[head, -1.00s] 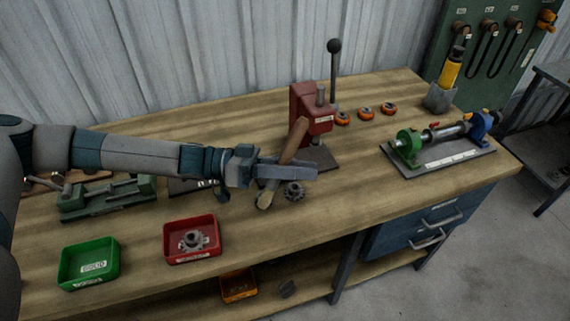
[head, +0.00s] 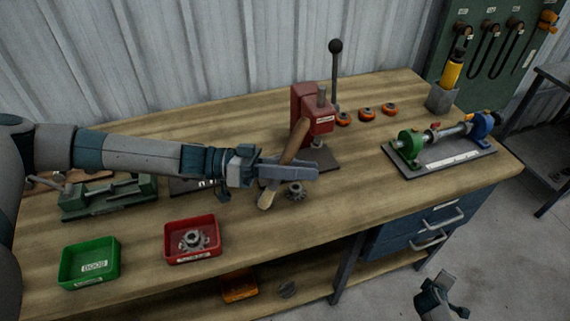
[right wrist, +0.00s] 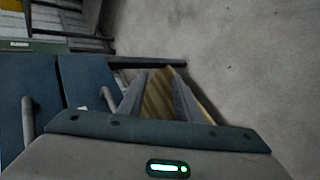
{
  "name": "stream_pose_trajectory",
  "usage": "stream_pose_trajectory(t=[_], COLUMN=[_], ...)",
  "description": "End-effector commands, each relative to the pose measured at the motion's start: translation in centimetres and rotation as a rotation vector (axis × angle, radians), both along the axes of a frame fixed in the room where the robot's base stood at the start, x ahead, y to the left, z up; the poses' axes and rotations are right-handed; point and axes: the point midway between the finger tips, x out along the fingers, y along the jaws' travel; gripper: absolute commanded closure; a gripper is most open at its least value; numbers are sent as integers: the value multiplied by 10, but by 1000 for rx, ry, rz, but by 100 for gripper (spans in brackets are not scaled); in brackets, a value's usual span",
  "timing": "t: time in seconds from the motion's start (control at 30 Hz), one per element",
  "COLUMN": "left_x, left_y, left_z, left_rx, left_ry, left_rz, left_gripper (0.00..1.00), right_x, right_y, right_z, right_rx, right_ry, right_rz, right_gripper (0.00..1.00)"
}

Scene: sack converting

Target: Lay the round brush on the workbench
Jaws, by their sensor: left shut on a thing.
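The round brush (head: 296,141) has a brown wooden handle and a paler end (head: 267,199). It is held tilted in my left gripper (head: 287,171), which is shut on it over the workbench (head: 330,215). The handle points up and the pale end points down toward the front. Whether that end touches the bench top, I cannot tell. My right gripper (head: 440,290) is off the bench's front side, over the floor near the drawers. In the right wrist view its fingers (right wrist: 160,90) stand apart, with a wood-coloured surface visible between them and nothing held.
A grey gear (head: 295,190) lies close beside the brush. A red press (head: 306,112) stands just behind. A red bin (head: 191,241) holding a gear and a green bin (head: 89,264) are at front left. The bench's front middle is clear. A roller fixture (head: 440,150) stands right.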

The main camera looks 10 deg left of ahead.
Motion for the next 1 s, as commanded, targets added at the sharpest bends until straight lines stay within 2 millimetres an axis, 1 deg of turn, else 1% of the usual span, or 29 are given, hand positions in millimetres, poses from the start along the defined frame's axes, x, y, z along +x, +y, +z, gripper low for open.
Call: stream_pose_trajectory(t=[0.03,0.07,0.1,0.17,0.2,0.27,0.3,0.37,0.4,0.47,0.5,0.57,0.6,0.67,0.7,0.77,0.8,0.83,0.9,0.97,1.0], left_x=[0,0,0,0,0,0,0,0,0,0,0,0,0,0,0,0,0,0,0,0,0], left_y=[0,0,0,0,0,0,0,0,0,0,0,0,0,0,0,0,0,0,0,0,0], left_z=[0,0,0,0,0,0,0,0,0,0,0,0,0,0,0,0,0,0,0,0,0], left_rx=[0,0,0,0,0,0,0,0,0,0,0,0,0,0,0,0,0,0,0,0,0], left_ry=[0,0,0,0,0,0,0,0,0,0,0,0,0,0,0,0,0,0,0,0,0], left_rz=[0,0,0,0,0,0,0,0,0,0,0,0,0,0,0,0,0,0,0,0,0], left_gripper=[100,100,100,100,100,100,100,100,100,100,100,100,100,100,100,100,100,100,100,100,100], right_x=[16,24,35,49,58,71,78,89,95,104,108,115,118,122,124,125,126,125,130,133,134], right_y=[-7,-11,-16,-23,-27,-34,-38,-44,-48,-53,-57,-62,-65,-70,-73,-77,-79,-80,-40,-11,9], right_z=[22,34,51,75,92,118,136,163,181,209,228,256,275,304,324,353,373,387,389,395,400], right_rx=[-39,-63,-96,-144,-175,-222,-255,-301,-332,-378,-410,-456,-485,-530,-559,-603,-629,-651,-658,-672,-682], right_ry=[-24,-35,-50,-72,-87,-111,-126,-150,-165,-189,-205,-230,-247,-271,-288,-313,-331,-344,-312,-287,-270], right_rz=[8,10,16,18,20,20,18,13,10,2,-7,-19,-28,-45,-58,-79,-94,-108,-60,-23,0], right_gripper=[69,69,69,69,69,69,69,69,69,69,69,69,69,69,69,69,69,69,69,69,69])
